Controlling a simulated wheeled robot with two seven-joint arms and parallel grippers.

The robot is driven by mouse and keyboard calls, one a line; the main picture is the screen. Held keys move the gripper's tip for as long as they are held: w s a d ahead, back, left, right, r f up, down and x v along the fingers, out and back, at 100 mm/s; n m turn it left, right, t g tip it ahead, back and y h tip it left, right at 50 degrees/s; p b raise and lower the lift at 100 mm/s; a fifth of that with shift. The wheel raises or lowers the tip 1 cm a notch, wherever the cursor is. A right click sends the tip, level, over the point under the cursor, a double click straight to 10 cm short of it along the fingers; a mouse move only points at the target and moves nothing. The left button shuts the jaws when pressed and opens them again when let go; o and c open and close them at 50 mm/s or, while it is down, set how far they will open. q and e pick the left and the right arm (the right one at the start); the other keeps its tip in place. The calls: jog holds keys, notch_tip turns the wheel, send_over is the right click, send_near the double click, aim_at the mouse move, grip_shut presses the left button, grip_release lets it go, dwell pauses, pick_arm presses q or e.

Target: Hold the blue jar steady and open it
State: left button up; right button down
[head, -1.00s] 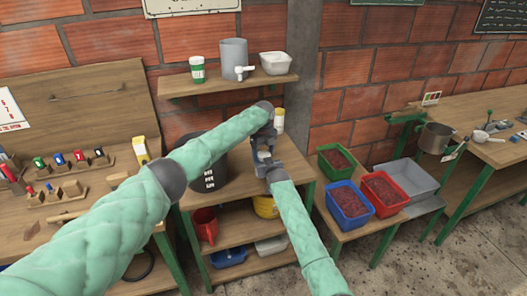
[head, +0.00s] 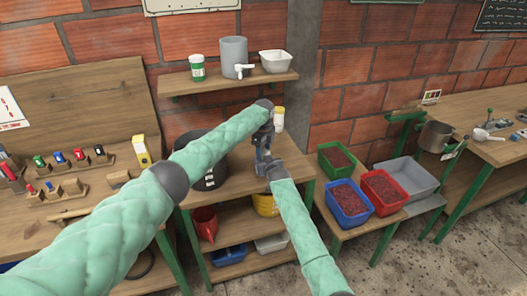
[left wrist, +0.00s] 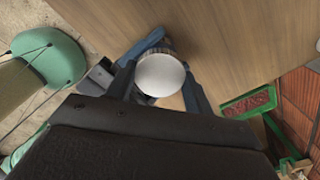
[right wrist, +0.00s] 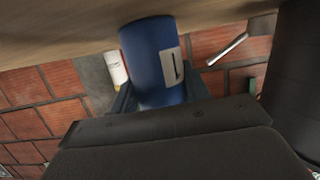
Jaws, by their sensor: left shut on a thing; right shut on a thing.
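The blue jar (right wrist: 150,45) stands on the wooden table, upside down in the right wrist view, with a pale label on its side. My right gripper (right wrist: 157,100) is shut on the jar's body, one finger on each side. In the left wrist view, the jar's round whitish lid (left wrist: 161,75) with a ribbed edge lies between the fingers of my left gripper (left wrist: 165,85). The left gripper is shut on the lid from above. In the head view, my left gripper (head: 263,140) is above my right gripper (head: 266,163), and they mostly hide the jar. I cannot tell whether the lid is loose.
A dark bucket (head: 212,168) stands close on the left, behind my left arm. A white bottle with a yellow part (head: 279,119) stands just behind the grippers. Green, blue and red crates (head: 378,205) are on the low bench to the right. The table's right front is clear.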

pick_arm(q)
jog(key=o, duration=1.1)
jog(key=shift+c, duration=0.2)
